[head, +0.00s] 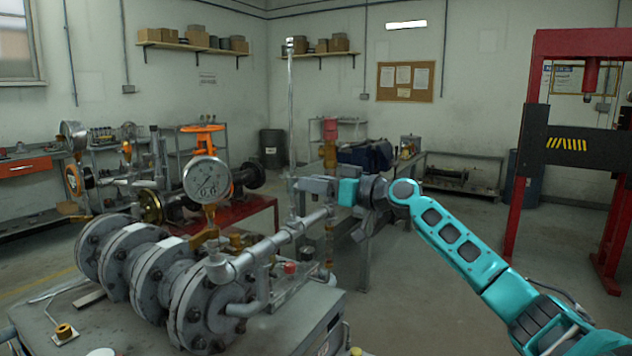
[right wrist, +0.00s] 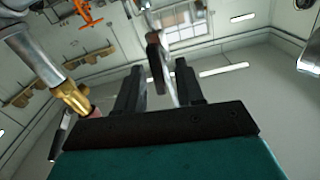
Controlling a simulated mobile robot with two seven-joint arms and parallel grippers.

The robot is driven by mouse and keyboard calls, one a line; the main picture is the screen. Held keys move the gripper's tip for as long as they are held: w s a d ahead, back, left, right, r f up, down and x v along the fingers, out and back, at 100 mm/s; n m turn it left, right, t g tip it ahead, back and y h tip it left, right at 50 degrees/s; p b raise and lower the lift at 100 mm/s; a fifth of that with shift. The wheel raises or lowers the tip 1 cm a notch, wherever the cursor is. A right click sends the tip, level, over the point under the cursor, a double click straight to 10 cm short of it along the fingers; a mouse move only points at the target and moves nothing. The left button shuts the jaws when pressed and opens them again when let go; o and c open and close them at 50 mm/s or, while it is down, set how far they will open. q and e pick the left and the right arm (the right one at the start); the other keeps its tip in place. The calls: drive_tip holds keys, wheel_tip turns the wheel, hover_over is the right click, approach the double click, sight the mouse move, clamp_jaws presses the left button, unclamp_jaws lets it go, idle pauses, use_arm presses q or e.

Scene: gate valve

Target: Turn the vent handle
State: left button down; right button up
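My right gripper (head: 308,185) is at the end of the teal arm, beside a thin upright grey pipe (head: 291,120) above the pipework. In the right wrist view its two dark fingers (right wrist: 160,72) stand apart. A slim bar with a brownish end (right wrist: 155,58) shows between them; I cannot tell if it touches either finger. Which part is the vent handle is unclear; this bar may be it. A brass fitting (right wrist: 74,98) on a grey pipe (right wrist: 32,55) is left of the fingers. My left gripper is not in view.
A flanged grey valve assembly (head: 160,270) with a pressure gauge (head: 207,179) fills the front left. A horizontal pipe (head: 265,247) runs below my right gripper. An orange handwheel (head: 202,128) and a red press (head: 518,170) stand farther back. Floor is clear around the arm's right.

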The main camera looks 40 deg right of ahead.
clamp_jaws()
idle(0.4)
drive_tip(key=shift+m, duration=0.4)
drive_tip(key=m, duration=0.1)
drive_tip(key=m+p, duration=0.1)
drive_tip(key=m, duration=0.1)
drive_tip(key=shift+w+d+m, duration=0.1)
drive_tip(key=shift+d+m, duration=0.15)
drive_tip(key=shift+m, duration=0.05)
drive_tip(key=m+p, duration=0.1)
drive_tip(key=m, duration=0.1)
drive_tip(key=m+p, duration=0.1)
drive_tip(key=m, duration=0.2)
drive_tip(key=shift+d+f+m+p, duration=0.2)
drive_tip(key=shift+m+p, duration=0.1)
drive_tip(key=shift+p, duration=0.1)
drive_tip(key=shift+w+d+f+m+p, duration=0.1)
drive_tip(key=shift+f+m+p, duration=0.05)
drive_tip(key=shift+m, duration=0.95)
drive_tip(key=shift+s+f+m+p, duration=0.1)
drive_tip(key=shift+m+p, duration=0.05)
drive_tip(key=shift+m, duration=0.95)
drive_tip(key=shift+w+d+f+m+p, duration=0.1)
drive_tip(key=shift+f+m+p, duration=0.05)
drive_tip(key=shift+m, duration=0.95)
